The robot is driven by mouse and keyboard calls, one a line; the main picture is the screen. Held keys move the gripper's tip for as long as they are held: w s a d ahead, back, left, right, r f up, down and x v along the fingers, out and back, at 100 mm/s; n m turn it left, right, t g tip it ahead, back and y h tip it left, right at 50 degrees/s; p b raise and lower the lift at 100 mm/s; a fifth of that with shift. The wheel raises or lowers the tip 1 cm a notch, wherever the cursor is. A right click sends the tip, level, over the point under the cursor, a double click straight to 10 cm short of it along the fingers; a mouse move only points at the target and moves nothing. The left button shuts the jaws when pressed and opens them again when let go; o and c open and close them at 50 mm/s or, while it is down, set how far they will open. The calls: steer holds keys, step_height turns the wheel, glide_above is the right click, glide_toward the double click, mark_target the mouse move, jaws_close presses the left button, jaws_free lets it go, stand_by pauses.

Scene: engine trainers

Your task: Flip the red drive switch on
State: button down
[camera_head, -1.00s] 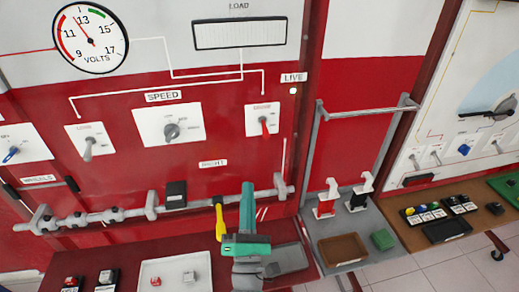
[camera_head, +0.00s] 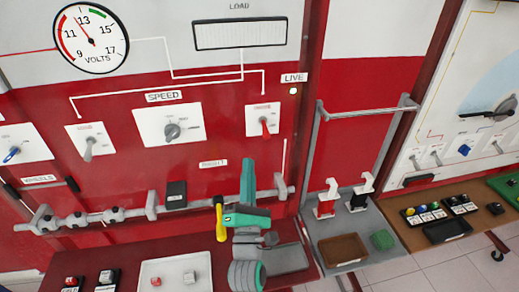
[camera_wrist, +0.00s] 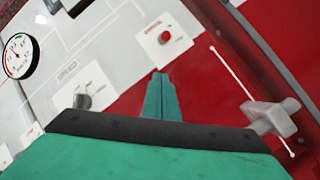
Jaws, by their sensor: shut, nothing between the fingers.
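The red drive switch (camera_head: 265,125) is a small red lever on a white plate on the red panel, right of the SPEED dial. In the head view its lever seems to point downward; in the wrist view the red switch (camera_wrist: 165,36) is a small red knob near the top middle. My gripper (camera_head: 248,162) is green, shut and empty, its fingers pointing up below the switch plate. In the wrist view the closed fingertips (camera_wrist: 160,75) are below the switch and apart from it.
A grey rail (camera_head: 110,217) with a yellow-handled piece (camera_head: 219,218) and a black block (camera_head: 176,194) runs below the panel. The SPEED dial (camera_head: 171,131) and another grey lever (camera_head: 88,147) are to the left. A lit LIVE lamp (camera_head: 293,91) is above right.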

mark_target(265, 130)
steer(key=w+d+r, duration=0.3)
steer(key=r, duration=0.1)
steer(key=shift+w+r, duration=0.15)
steer(key=shift+r, duration=0.1)
stand_by(0.5)
steer(key=shift+w+a, duration=0.1)
